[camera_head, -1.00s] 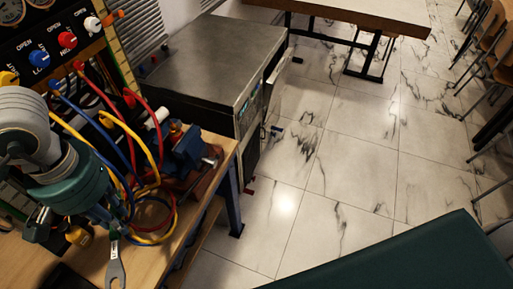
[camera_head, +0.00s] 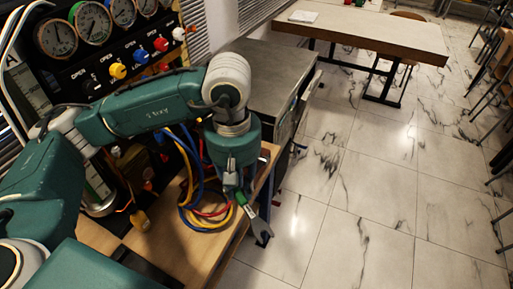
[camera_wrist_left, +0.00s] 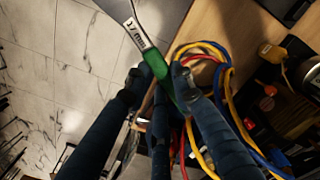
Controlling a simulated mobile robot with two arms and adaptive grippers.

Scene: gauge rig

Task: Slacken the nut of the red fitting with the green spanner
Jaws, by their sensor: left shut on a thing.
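My left gripper (camera_head: 236,187) is shut on the green spanner (camera_head: 241,198). In the head view it hangs near the bench's right edge, and the spanner's grey open-ended jaw points down and right. In the left wrist view, the fingers (camera_wrist_left: 157,82) close around the green handle (camera_wrist_left: 157,64), and a white label reading 17 mm (camera_wrist_left: 135,33) shows above them. The spanner's far jaw end is cut off there. The red fitting and its nut are not clearly visible; my left arm and gripper cover that part of the bench in the head view. My right gripper is not in view.
Yellow, blue and red hoses (camera_head: 203,215) loop on the wooden bench (camera_head: 160,243) just left of the gripper. A panel with gauges (camera_head: 94,22) and coloured knobs stands behind my arm. A grey cabinet (camera_head: 262,70) is beyond.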

